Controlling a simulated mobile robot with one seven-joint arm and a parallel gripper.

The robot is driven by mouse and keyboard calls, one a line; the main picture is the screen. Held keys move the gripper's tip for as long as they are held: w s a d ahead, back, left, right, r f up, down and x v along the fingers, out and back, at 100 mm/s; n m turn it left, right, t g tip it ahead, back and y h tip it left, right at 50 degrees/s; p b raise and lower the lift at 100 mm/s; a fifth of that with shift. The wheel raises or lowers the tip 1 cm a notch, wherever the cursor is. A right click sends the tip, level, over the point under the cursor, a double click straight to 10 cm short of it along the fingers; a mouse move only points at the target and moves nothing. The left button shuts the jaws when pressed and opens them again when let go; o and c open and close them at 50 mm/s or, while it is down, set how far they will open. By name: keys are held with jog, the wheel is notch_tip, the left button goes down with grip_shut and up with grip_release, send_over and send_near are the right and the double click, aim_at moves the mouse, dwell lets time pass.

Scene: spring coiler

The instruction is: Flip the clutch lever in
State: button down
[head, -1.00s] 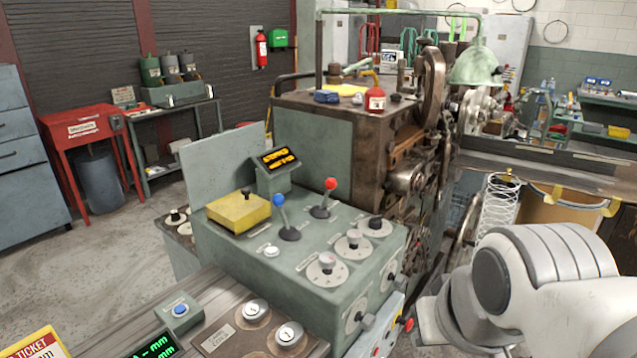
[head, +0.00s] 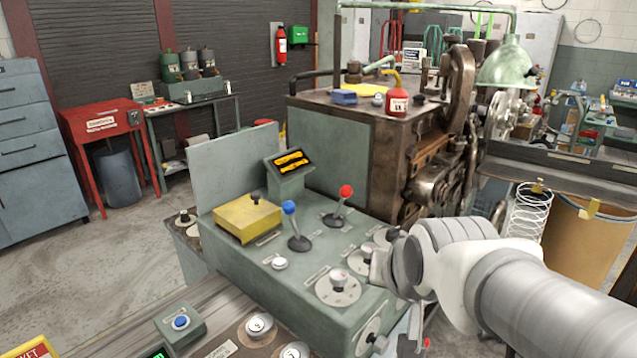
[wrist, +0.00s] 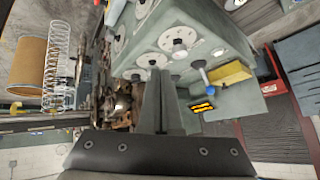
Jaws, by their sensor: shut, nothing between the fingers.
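The green control console (head: 235,270) carries two levers. One has a blue knob (head: 289,207) and leans left; the other has a red knob (head: 346,191) and leans up and right. Their labels are too small to read, so I cannot tell which is the clutch lever. My gripper (head: 376,265) is over the console's right side, right of both levers and near the dials. In the wrist view its fingers (wrist: 158,78) are together and empty. The blue knob (wrist: 198,65) shows right of the fingers there; the red knob is not visible, perhaps hidden behind them.
A yellow box (head: 246,217) sits left of the levers, with a small lit display (head: 290,161) behind. Dials (head: 338,286) stand in front. The brown coiling machine (head: 400,150) is behind, and a white spring (head: 527,212) hangs at right.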

jog(key=w+f+m+t, duration=0.1)
jog(key=w+m+t, duration=0.1)
jog(key=w+m, duration=0.2)
jog(key=w+a+f+m+t+b, duration=0.1)
jog(key=w+f+m+t, duration=0.1)
jog(key=w, duration=0.5)
jog(key=w+f+m+t+h, duration=0.1)
jog(key=w+f+m+t, duration=0.1)
jog(key=w+m+t, duration=0.2)
jog(key=shift+w+a+f+m+b, duration=0.1)
jog(key=shift+w+f+m+b, duration=0.1)
jog(key=shift+w+m, duration=0.4)
jog(key=shift+w+a+f+m+b, duration=0.15)
jog(key=shift+w+m, duration=0.25)
jog(key=shift+m, duration=0.4)
jog(key=shift+w+d+f+m+t+h, duration=0.1)
jog(key=shift+d+m+t+h, duration=0.15)
jog(key=shift+m, duration=0.3)
jog(key=shift+w+d+f+m+t+h, duration=0.15)
jog(key=shift+m+t+h, duration=0.15)
jog(key=shift+m, duration=0.25)
jog(key=shift+s+d+f+m+t+h, duration=0.1)
jog(key=shift+d+m+t+h, duration=0.3)
jog(key=shift+m, duration=0.6)
jog(key=shift+s+d+m+t+h+b, duration=0.25)
jog(key=shift+d+m+h+b, duration=0.15)
jog(key=shift+m, duration=0.5)
jog(key=shift+w, duration=0.15)
